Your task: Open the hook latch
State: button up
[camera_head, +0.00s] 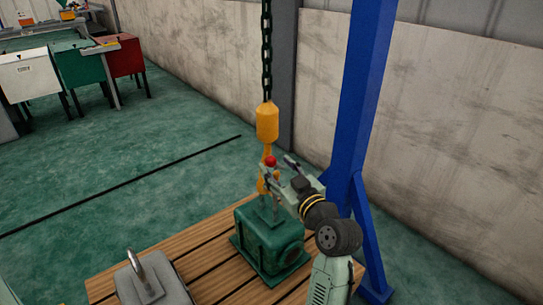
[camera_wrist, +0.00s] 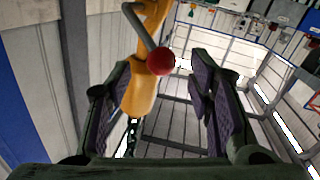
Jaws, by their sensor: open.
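The yellow crane hook (camera_head: 262,185) hangs from its yellow block (camera_head: 267,122) on a dark chain, above a green machine housing (camera_head: 268,243). The hook latch shows in the wrist view as a thin grey bar (camera_wrist: 138,24) ending in a red ball (camera_wrist: 160,61). The red ball also shows in the head view (camera_head: 270,161). My gripper (camera_head: 278,167) is beside the hook, fingers pointing at it. In the wrist view my gripper (camera_wrist: 160,72) is open, with the ball in line with the gap between its fingers; contact is not visible. The hook's lower part is partly hidden in the head view.
The housing stands on a wooden pallet (camera_head: 206,262), with a grey block with a metal ring (camera_head: 150,285) at front left. A blue post (camera_head: 358,110) rises close behind my arm. Open green floor lies left; bins stand far left.

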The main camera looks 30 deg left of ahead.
aim_at(274, 164)
jog(key=shift+p+x, duration=0.4)
jog(key=shift+x, duration=1.55)
jog(key=shift+c, duration=0.5)
grip_shut()
